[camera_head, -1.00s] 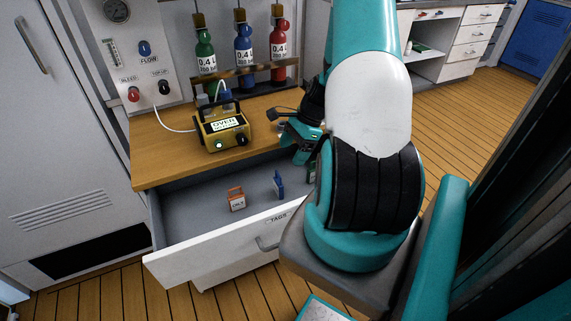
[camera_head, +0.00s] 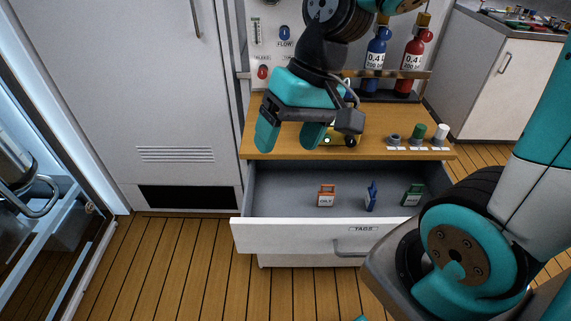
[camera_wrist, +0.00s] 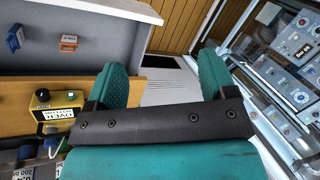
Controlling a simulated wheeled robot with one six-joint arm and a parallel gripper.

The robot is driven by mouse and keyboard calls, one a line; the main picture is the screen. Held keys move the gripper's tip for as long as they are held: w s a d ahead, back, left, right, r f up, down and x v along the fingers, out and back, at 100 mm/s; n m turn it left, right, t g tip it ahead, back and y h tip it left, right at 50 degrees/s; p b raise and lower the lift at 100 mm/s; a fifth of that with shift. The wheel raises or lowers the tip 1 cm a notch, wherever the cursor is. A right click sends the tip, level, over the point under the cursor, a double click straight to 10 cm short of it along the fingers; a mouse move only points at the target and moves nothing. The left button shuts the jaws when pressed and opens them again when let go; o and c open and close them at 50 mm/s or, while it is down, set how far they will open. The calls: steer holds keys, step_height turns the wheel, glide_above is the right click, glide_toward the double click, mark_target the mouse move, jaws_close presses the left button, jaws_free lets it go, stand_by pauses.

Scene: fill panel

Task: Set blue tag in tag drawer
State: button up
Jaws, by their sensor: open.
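The blue tag (camera_head: 371,196) stands inside the open tag drawer (camera_head: 290,233), between an orange tag (camera_head: 326,196) on its left and a green tag (camera_head: 412,194) on its right. The drawer front carries a "TAGS" label. The blue tag also shows in the wrist view (camera_wrist: 16,39), with the orange tag (camera_wrist: 69,42) beside it. My gripper (camera_head: 288,140) is open and empty, raised above the worktop's front left, apart from the tags. In the wrist view its fingers (camera_wrist: 160,85) are spread with nothing between them.
A yellow meter box (camera_head: 342,139) sits on the worktop, partly hidden behind my gripper; it shows in the wrist view (camera_wrist: 55,103). Several small caps (camera_head: 418,133) stand at the worktop's right. Blue (camera_head: 376,52) and red (camera_head: 412,55) bottles stand behind. A tall cabinet (camera_head: 130,90) is left; floor is clear.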

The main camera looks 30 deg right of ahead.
steer(key=s+a+r+n, duration=0.3)
steer(key=s+a+n, duration=0.2)
steer(key=s+n, duration=0.2)
steer(key=shift+s+a, duration=0.3)
steer(key=shift+s, duration=0.35)
steer(key=shift+c, duration=0.2)
